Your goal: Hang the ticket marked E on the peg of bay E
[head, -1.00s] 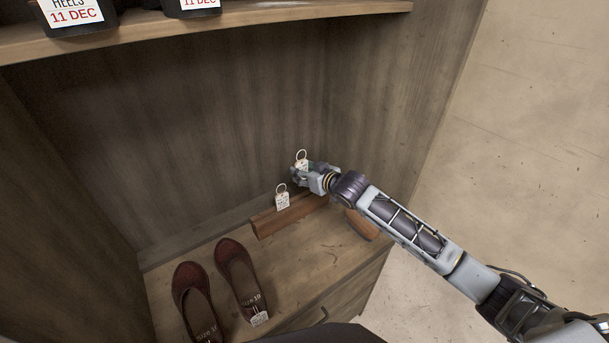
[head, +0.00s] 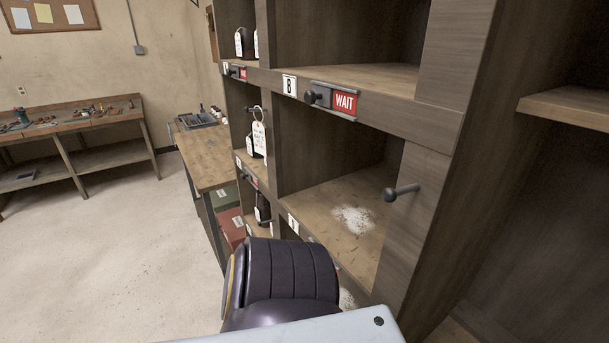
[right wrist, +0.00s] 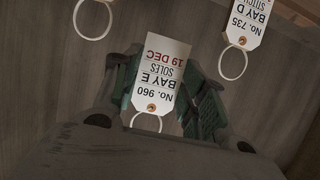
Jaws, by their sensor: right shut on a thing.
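In the right wrist view, the ticket marked E (right wrist: 160,72) is white, reads "No. 960 BAY E SOLES 19 DEC" and appears upside down. Its wire ring (right wrist: 146,123) hangs free below it in the picture. My right gripper (right wrist: 165,85) is shut on this ticket, with its green-padded fingers on either side. In the head view, a bare dark peg (head: 401,191) sticks out from a wooden post beside a bay with white powder. I cannot read a bay E sign here. My left gripper is in neither view.
A bay D ticket (right wrist: 250,22) shows in the wrist view. In the head view, a bay marked B (head: 289,85) has a knob and a red WAIT sign (head: 344,102). A tag (head: 259,138) hangs on a farther peg. My arm link blocks the lower middle.

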